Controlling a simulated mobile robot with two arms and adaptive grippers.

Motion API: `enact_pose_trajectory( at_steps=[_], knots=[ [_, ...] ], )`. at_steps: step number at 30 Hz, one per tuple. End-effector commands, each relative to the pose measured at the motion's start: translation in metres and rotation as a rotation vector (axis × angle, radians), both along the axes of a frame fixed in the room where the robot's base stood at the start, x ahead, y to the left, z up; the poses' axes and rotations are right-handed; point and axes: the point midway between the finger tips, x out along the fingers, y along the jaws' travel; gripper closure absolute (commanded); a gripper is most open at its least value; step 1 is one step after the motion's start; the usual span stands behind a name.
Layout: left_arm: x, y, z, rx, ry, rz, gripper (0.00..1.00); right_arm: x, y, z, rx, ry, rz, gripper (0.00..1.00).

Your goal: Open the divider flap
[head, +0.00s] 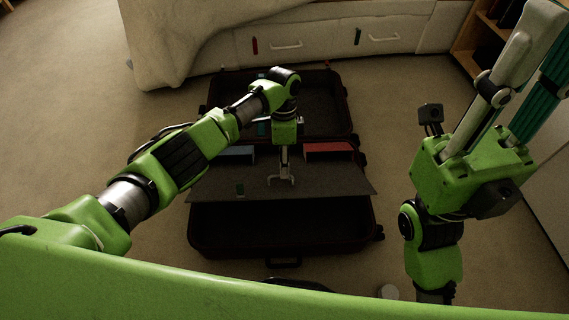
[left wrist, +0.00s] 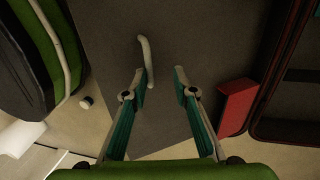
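The divider flap (head: 330,187) is a flat grey panel lying across the open dark suitcase (head: 230,240), with its front part over the near half. It fills the middle of the left wrist view (left wrist: 195,35). A pale bar handle (head: 281,181) stands on the flap; it also shows in the left wrist view (left wrist: 147,62). My left gripper (head: 284,166) points down just above the handle. In the left wrist view its fingers (left wrist: 160,76) are apart, with the handle close to the left fingertip and not gripped. My right gripper (head: 550,40) is raised at the right, fingers apart and empty.
A red box (head: 328,150) and a blue item (head: 237,153) lie at the flap's far edge. The red box also shows in the left wrist view (left wrist: 236,105). White drawers (head: 325,38) and a draped blanket (head: 180,40) stand behind. Carpet is clear at the left.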

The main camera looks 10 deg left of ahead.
Motion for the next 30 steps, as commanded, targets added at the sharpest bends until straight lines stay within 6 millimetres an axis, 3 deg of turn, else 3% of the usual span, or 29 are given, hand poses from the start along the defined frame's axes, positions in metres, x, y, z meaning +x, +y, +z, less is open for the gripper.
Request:
enact_pose_trajectory(
  at_steps=[8,21,30],
  knots=[
    [0.003,0.001,0.010,0.002,-0.003,0.002,0.77,-0.001,0.000,0.001,-0.001,-0.001,-0.001,0.77],
    [0.024,0.004,0.094,-0.001,-0.002,0.000,0.77,-0.001,0.000,0.001,-0.001,-0.001,-0.001,0.77],
    [0.029,0.005,0.117,0.001,0.000,-0.001,0.77,-0.001,0.000,0.001,0.000,-0.001,0.000,0.77]
  ],
)
